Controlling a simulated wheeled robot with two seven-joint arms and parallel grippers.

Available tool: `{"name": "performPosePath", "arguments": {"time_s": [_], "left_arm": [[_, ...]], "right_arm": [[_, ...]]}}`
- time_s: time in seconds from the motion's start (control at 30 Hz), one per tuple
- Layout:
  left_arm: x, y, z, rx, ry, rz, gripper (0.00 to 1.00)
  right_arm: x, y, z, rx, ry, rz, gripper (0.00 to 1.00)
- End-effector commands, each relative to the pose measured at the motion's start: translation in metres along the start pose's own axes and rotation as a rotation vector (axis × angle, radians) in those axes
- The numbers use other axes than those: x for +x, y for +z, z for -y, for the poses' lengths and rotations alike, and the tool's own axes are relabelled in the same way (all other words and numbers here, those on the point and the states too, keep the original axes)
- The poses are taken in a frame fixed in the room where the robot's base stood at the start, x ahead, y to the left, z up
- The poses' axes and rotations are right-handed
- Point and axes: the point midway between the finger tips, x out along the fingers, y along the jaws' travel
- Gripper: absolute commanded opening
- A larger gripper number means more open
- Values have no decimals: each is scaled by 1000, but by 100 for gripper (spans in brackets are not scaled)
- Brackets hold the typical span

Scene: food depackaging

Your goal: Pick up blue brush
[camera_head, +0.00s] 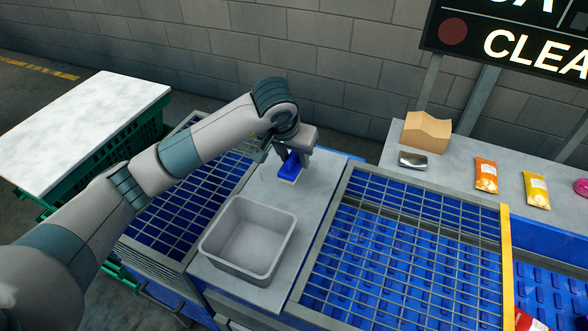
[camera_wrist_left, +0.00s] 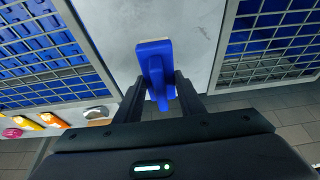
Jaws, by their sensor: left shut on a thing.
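The blue brush (camera_head: 290,167) has a blue back and handle and a pale bristle edge. It is on or just above the grey counter strip (camera_head: 318,185) between two grids; I cannot tell if it touches. My left gripper (camera_head: 291,156) reaches over it from above and is shut on it. In the left wrist view the brush (camera_wrist_left: 155,62) shows between the two dark fingers of the left gripper (camera_wrist_left: 161,88), its wide end pointing away from the palm. My right gripper is not in view.
A grey open bin (camera_head: 212,243) stands on the counter strip in front of the brush. Metal grids over blue belts lie left and right (camera_head: 400,245). A side table (camera_head: 455,178) at right holds a cardboard box (camera_head: 426,132), a metal item (camera_head: 412,160) and snack packets (camera_head: 486,175).

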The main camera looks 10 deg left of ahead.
Motion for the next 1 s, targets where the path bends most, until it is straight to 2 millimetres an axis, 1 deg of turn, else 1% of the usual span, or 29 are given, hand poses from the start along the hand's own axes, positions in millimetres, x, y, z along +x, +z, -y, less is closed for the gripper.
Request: {"name": "performPosePath", "arguments": {"time_s": [0.03,0.2,0.4,0.5,0.6,0.7,0.8,1.0], "left_arm": [[-1,-3,-15,8,6,-4,12],[-18,-13,-46,6,4,-5,12],[-37,-24,-81,6,4,-4,12],[-44,-28,-94,5,2,-3,12],[-50,-31,-105,5,4,-2,12],[-54,-33,-111,3,3,-1,12],[-57,-34,-115,3,3,0,12],[-58,-34,-116,3,3,1,12]], "right_arm": [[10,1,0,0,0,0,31],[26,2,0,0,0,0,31],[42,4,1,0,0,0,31],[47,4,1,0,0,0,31],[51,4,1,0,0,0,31],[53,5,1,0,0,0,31],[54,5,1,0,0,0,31],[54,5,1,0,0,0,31]]}}
